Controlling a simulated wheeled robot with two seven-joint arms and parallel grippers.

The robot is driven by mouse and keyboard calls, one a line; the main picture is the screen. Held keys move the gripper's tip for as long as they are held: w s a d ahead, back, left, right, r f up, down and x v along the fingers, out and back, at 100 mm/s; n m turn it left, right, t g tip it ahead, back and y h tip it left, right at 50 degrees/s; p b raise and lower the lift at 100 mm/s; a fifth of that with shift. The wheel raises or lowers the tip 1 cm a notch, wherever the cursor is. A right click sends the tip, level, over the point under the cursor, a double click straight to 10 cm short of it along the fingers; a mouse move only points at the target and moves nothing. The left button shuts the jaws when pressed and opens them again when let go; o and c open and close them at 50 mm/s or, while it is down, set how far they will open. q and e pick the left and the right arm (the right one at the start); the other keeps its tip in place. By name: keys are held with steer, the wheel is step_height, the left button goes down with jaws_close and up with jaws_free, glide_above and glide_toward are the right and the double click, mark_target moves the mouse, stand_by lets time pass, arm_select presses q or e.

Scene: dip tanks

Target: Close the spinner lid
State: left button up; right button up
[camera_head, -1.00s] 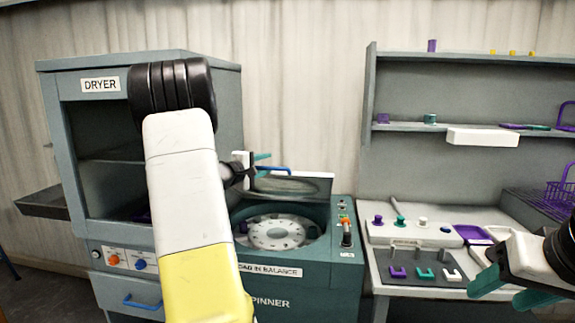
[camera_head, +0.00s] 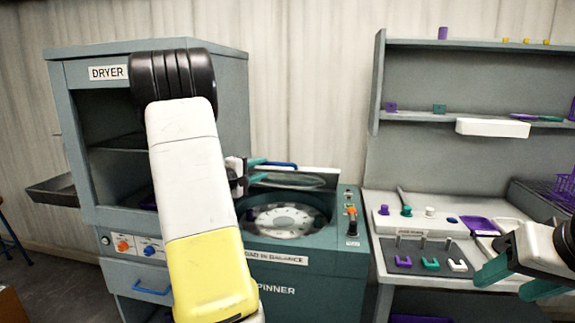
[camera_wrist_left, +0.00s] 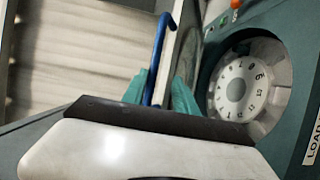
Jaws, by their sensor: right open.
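The spinner (camera_head: 285,290) stands right of the dryer, its round drum with a pale numbered disc (camera_head: 287,218) uncovered. The spinner lid (camera_head: 325,177) is raised behind the drum and tilted. It has a blue bar handle (camera_head: 279,164), which also shows in the left wrist view (camera_wrist_left: 160,50). My left gripper (camera_head: 257,170) is at the lid's left side. In the left wrist view its teal fingers (camera_wrist_left: 160,95) lie on either side of the handle; I cannot tell whether they clamp it. My right gripper (camera_head: 510,282) is open and empty at the right, over the bench front.
The dryer (camera_head: 200,57) stands at the left, partly hidden by my left arm. A bench with a grey mat (camera_head: 440,250), small coloured pieces and a purple tray (camera_head: 470,227) is right of the spinner. A shelf (camera_head: 480,43) rises behind it.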

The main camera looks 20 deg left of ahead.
arm_select(q)
steer(key=shift+s+a+f, duration=0.25)
steer(key=shift+s+f, duration=0.45)
steer(key=shift+s, duration=0.05)
